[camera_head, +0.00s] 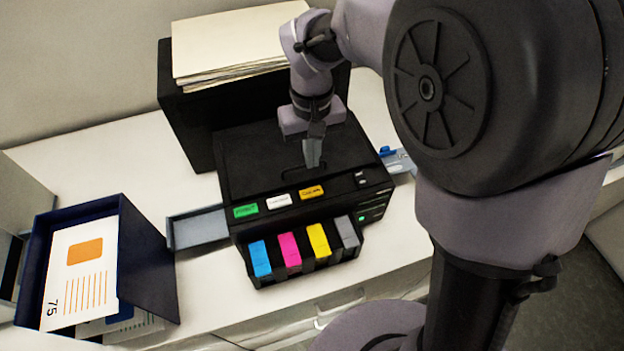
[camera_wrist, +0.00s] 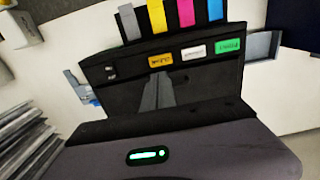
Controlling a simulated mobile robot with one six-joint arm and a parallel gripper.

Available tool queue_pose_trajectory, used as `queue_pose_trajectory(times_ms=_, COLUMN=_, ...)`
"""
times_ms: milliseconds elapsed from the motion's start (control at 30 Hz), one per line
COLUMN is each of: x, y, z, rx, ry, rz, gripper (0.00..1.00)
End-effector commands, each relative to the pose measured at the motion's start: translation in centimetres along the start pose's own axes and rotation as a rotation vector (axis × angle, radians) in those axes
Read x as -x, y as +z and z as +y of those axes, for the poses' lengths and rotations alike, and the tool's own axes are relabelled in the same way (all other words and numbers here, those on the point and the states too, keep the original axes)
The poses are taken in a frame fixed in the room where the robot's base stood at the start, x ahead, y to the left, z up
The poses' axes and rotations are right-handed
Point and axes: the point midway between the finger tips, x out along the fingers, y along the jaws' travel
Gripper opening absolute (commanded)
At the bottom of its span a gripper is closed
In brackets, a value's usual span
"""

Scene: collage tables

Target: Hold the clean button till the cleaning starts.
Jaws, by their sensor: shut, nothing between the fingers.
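The black printer (camera_head: 250,160) stands on the white table with a row of three buttons along its front top edge. The orange button (camera_head: 311,191) is the rightmost in the head view; its small lettering is hard to read, and it seems to be the clean button. It also shows in the wrist view (camera_wrist: 160,61). A white button (camera_head: 279,200) and a green button (camera_head: 246,211) are to its left. My gripper (camera_head: 312,162) is shut and empty, pointing down over the printer's top, just behind the orange button. In the wrist view my fingertips (camera_wrist: 157,80) appear close to it, apparently not on it.
Blue, magenta, yellow and grey cartridges (camera_head: 289,250) line the printer's front. A grey side tray (camera_head: 200,228) sticks out left, near a dark blue box (camera_head: 150,265) holding cards. A paper stack (camera_head: 235,42) rests on a black box behind. Small lights show at the printer's right.

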Motion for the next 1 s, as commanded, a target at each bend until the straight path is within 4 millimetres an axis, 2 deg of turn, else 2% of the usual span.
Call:
queue_pose_trajectory(times_ms=33, x=-1.3, y=0.1, z=0.0, rx=0.0, ry=0.0, rz=-0.005, gripper=0.0)
queue_pose_trajectory(times_ms=300, x=-7.1, y=0.1, z=0.0, rx=0.0, ry=0.0, rz=-0.004, gripper=0.0)
queue_pose_trajectory(times_ms=500, x=-9.9, y=0.1, z=0.0, rx=0.0, ry=0.0, rz=-0.002, gripper=0.0)
queue_pose_trajectory(times_ms=633, x=-10.7, y=0.1, z=0.0, rx=0.0, ry=0.0, rz=-0.002, gripper=0.0)
queue_pose_trajectory(times_ms=1000, x=-11.1, y=0.0, z=0.0, rx=0.0, ry=0.0, rz=-0.001, gripper=0.0)
